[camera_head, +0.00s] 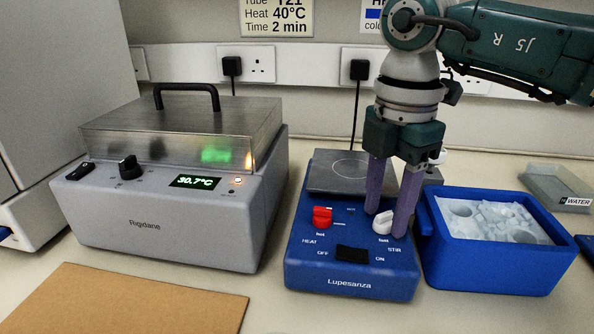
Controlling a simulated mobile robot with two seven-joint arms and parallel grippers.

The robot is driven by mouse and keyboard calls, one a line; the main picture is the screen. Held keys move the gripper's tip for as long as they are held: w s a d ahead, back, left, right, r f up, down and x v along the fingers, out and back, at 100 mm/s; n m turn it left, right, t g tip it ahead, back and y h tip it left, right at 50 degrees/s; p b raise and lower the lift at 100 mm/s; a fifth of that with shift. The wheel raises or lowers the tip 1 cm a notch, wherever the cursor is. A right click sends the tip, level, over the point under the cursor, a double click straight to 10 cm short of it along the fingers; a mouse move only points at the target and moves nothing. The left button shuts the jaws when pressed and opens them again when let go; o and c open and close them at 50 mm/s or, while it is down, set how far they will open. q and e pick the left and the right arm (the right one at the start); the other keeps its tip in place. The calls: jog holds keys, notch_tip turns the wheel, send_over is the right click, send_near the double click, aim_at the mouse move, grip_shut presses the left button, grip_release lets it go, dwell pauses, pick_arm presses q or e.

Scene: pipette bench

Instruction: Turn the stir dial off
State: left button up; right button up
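The blue stirrer-hotplate (300,262), labelled Lupesanza, stands in the middle of the bench. Its white stir dial (382,222) is at the right of the front panel, above the word STIR. My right gripper (388,222) points down at it from above. Its two purple fingers are apart, one behind and left of the dial, the other in front and right. I cannot tell whether they touch it. The fingers partly hide the dial and its markings, so its setting is unclear. My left gripper is not in view.
The red heat dial (322,217) and black rocker switch (352,254) sit close by on the panel. A blue ice tub (490,274) stands just right. A grey Rigidane heater (160,240) stands left, with a brown board (130,300) in front.

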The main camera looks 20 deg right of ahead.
jog(key=c, duration=0.7)
grip_shut()
jog(key=shift+n, duration=1.3)
jog(key=n, duration=0.3)
jog(key=shift+b, duration=0.35)
jog(key=n, duration=0.4)
jog(key=shift+n+b, duration=0.35)
jog(key=shift+n, duration=0.05)
